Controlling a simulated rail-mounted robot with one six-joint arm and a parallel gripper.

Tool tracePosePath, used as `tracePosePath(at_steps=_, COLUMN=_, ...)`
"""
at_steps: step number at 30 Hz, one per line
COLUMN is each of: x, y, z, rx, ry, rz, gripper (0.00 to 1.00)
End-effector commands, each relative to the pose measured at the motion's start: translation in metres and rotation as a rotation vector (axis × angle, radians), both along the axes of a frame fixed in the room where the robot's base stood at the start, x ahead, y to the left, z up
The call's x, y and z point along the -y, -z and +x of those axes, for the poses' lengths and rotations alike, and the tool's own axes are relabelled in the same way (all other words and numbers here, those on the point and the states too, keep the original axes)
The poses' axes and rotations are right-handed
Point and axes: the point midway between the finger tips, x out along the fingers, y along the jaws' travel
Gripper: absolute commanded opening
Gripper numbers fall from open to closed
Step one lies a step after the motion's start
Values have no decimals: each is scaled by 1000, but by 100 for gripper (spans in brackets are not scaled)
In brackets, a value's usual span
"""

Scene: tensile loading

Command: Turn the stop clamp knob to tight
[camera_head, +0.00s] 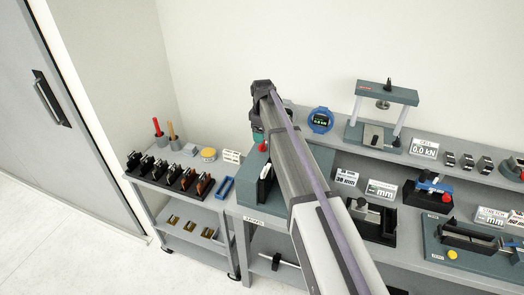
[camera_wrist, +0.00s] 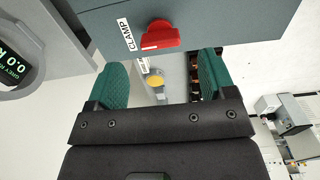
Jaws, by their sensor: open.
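The red clamp knob (camera_wrist: 161,36) sits on the face of a dark blue-grey block (camera_wrist: 225,22), beside a white CLAMP label (camera_wrist: 130,35). In the wrist view my gripper (camera_wrist: 162,70) is open, its two green-padded fingers wide apart and nothing between them. The knob lies just beyond the fingertips, roughly centred between them and not touched. In the head view the red knob (camera_head: 262,147) shows small at the left of my arm, just below my gripper (camera_head: 258,134). My arm hides much of the block (camera_head: 248,195) there.
A round blue gauge (camera_head: 320,120) and a press frame (camera_head: 387,95) stand on the back shelf. A cart (camera_head: 180,190) with several dark clamps is at left. Other fixtures with red knobs (camera_head: 447,197) stand to the right on the bench.

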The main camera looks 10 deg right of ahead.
Motion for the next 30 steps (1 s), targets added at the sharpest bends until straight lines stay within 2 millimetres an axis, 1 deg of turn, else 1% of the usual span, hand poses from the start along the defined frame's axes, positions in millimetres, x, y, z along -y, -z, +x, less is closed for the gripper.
tracePosePath(at_steps=1, x=0, y=27, z=0, rx=0, ry=0, rz=0, gripper=77)
tracePosePath(at_steps=3, x=0, y=42, z=0, rx=0, ry=0, rz=0, gripper=77)
tracePosePath(at_steps=6, x=0, y=54, z=0, rx=0, ry=1, rz=0, gripper=77)
tracePosePath(at_steps=9, x=0, y=57, z=0, rx=0, ry=1, rz=0, gripper=77)
tracePosePath(at_steps=16, x=0, y=54, z=0, rx=0, ry=1, rz=0, gripper=76)
tracePosePath(at_steps=30, x=0, y=54, z=0, rx=0, ry=1, rz=0, gripper=31)
